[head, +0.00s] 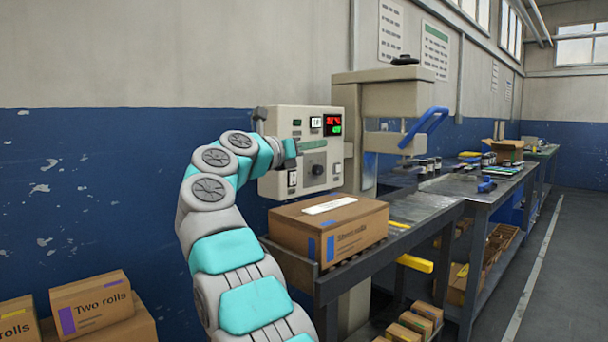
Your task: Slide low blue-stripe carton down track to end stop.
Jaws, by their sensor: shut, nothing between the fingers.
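A brown carton (340,228) with blue stripes, a white label on top and printed "rolls" lettering sits on a dark track (335,273) in front of the wrapping machine. My arm rises from the bottom centre and bends over to the right. My gripper (291,150) is at its end, small in the picture, in front of the machine's control box. It is shut and empty, above and behind the carton's left part, apart from it. I cannot tell which part is the end stop.
The control box (308,178) and the machine column (367,150) with a blue handle (425,127) stand behind the carton. A yellow bar (415,263) sticks out below the track. Cartons (95,305) stand at lower left. Workbenches (475,187) run along the wall; the floor at right is clear.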

